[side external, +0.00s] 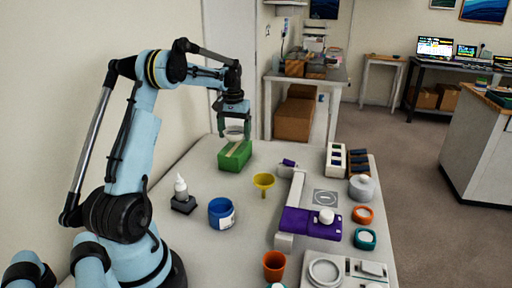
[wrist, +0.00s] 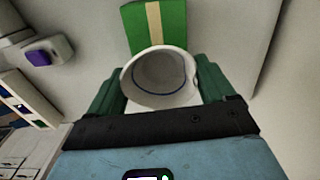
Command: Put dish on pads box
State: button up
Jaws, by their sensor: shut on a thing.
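The dish is a small white round bowl with a dark blue line inside. It shows in the side external view (side external: 234,134) and large in the wrist view (wrist: 160,78). My gripper (side external: 234,132) is shut on the dish, with a green finger on each side of it in the wrist view (wrist: 160,88). The pads box is green with a tan stripe (side external: 235,155) and stands on the far left part of the table. In the wrist view the box (wrist: 139,28) lies just beyond the dish. The dish is over or right at the box top; I cannot tell whether they touch.
A yellow funnel (side external: 263,182), a blue jar (side external: 221,213) and a white bottle on a dark base (side external: 182,195) stand nearer on the table (side external: 200,255). A purple and white device (side external: 308,222) is to the right. The table around the box is clear.

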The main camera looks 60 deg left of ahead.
jog(key=shift+f, duration=1.2)
jog(key=shift+f, duration=0.15)
jog(key=o, duration=0.9)
notch_tip(320, 180, up, 12)
jog(key=f, duration=0.1)
jog(key=w+d+r+m+t+y, duration=0.15)
jog(key=d+r, duration=0.25)
jog(key=d, duration=0.7)
jog(key=s+d+f+m+t, duration=0.2)
jog(key=s+d, duration=0.1)
jog(key=d, duration=0.5)
jog(key=s+d+f+m+t+h, duration=0.1)
jog(key=s+d+f+m, duration=0.2)
jog(key=d, duration=0.5)
jog(key=s+d+f+m+t, duration=0.2)
jog(key=s+d, duration=0.1)
jog(key=d, duration=0.5)
jog(key=shift+d+f+m+t+h, duration=0.1)
jog(key=shift+f+m+t+h, duration=0.15)
jog(key=shift+t, duration=0.1)
